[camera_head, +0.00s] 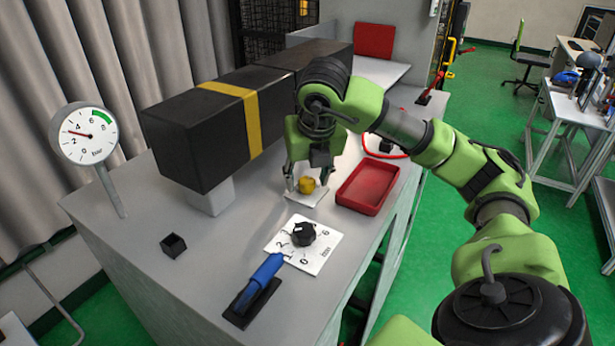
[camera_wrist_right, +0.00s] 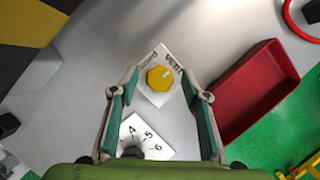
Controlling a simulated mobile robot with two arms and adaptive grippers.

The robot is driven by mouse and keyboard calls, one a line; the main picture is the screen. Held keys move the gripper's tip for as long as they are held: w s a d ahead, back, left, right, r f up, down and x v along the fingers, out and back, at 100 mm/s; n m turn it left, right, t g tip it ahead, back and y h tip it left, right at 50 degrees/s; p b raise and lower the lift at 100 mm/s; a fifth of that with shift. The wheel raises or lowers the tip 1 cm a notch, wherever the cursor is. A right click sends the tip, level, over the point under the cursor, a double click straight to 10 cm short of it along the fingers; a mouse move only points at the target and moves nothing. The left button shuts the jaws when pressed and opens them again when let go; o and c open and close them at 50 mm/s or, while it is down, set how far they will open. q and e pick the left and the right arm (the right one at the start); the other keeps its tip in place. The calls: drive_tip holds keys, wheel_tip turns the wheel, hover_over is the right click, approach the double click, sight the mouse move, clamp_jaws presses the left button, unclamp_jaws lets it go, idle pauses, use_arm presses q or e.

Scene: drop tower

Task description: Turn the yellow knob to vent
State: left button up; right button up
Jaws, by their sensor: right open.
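The yellow knob (camera_head: 307,184) sits on a small white plate (camera_head: 312,199) on the grey bench. In the right wrist view the knob (camera_wrist_right: 160,78) is a faceted yellow disc, and the plate (camera_wrist_right: 152,98) beside it carries the word VENT, with other lettering hard to read. My right gripper (camera_head: 306,184) is open above the knob, its fingers apart on either side. In the right wrist view the knob lies beyond and between the fingertips (camera_wrist_right: 161,84). I cannot tell whether a finger touches it. My left gripper is not in view.
A red tray (camera_head: 349,205) stands close right of the knob. A black knob (camera_head: 303,234) on a numbered plate and a blue-handled lever (camera_head: 262,273) are nearer. A black beam with a yellow band (camera_head: 205,135) runs behind left. A pressure gauge (camera_head: 84,134) stands left.

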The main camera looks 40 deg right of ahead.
drive_tip(key=v, duration=1.2)
idle(0.3)
drive_tip(key=shift+f, duration=0.1)
idle(0.6)
